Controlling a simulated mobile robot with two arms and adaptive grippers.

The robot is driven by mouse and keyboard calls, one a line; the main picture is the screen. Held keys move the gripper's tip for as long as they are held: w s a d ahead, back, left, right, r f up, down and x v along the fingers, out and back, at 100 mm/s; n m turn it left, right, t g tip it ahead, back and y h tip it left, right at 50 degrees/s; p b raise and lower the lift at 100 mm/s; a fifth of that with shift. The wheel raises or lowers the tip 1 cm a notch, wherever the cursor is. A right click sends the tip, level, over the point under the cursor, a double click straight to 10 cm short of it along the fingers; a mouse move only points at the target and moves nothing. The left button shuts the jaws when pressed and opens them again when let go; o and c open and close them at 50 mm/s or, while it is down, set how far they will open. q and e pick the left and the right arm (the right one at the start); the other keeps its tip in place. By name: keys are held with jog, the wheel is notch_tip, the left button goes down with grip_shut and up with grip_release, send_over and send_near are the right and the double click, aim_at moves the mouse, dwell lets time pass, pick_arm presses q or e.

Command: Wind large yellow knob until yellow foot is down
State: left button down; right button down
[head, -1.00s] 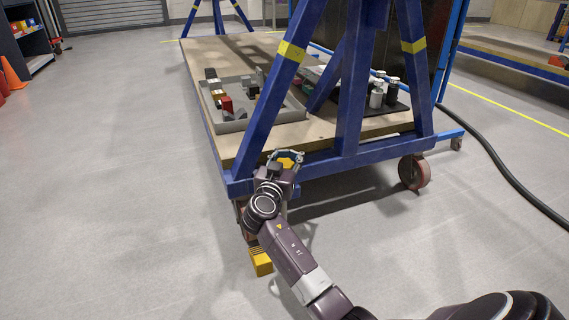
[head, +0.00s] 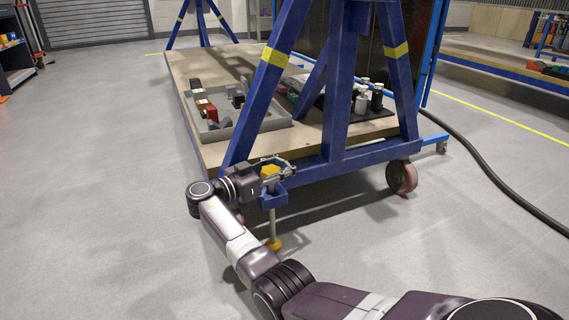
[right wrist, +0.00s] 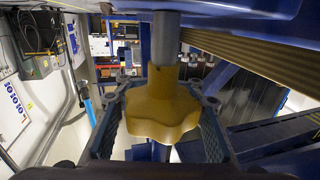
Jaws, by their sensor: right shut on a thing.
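The large yellow knob (head: 270,171) sits at the near corner of the blue jig frame, above a blue bracket (head: 273,196). In the right wrist view the lobed yellow knob (right wrist: 160,108) fills the middle, on a grey rod (right wrist: 166,38). My right gripper (head: 280,166) reaches it from the left and is shut on it, with a dark finger on each side. The yellow foot (head: 274,244) is at the lower end of a vertical rod (head: 273,222), close to the floor. I cannot tell whether it touches the floor. My left gripper is not in view.
The jig's wooden deck (head: 190,75) carries a grey tray (head: 255,130) of parts and several bottles (head: 370,98). A red caster (head: 401,176) stands right of the foot. A black hose (head: 485,170) lies on the floor at right. The floor at left is clear.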

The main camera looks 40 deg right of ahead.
jog(key=shift+s+m+g, duration=0.25)
jog(key=shift+m+g, duration=0.25)
jog(key=shift+g, duration=0.3)
jog(key=shift+s+m+g, duration=0.25)
jog(key=shift+m+g, duration=0.25)
jog(key=shift+g, duration=0.3)
jog(key=c, duration=1.5)
grip_release()
jog(key=shift+o, duration=0.2)
jog(key=shift+w+n+t, duration=0.35)
jog(key=shift+n+t, duration=0.35)
jog(key=shift+t, duration=0.5)
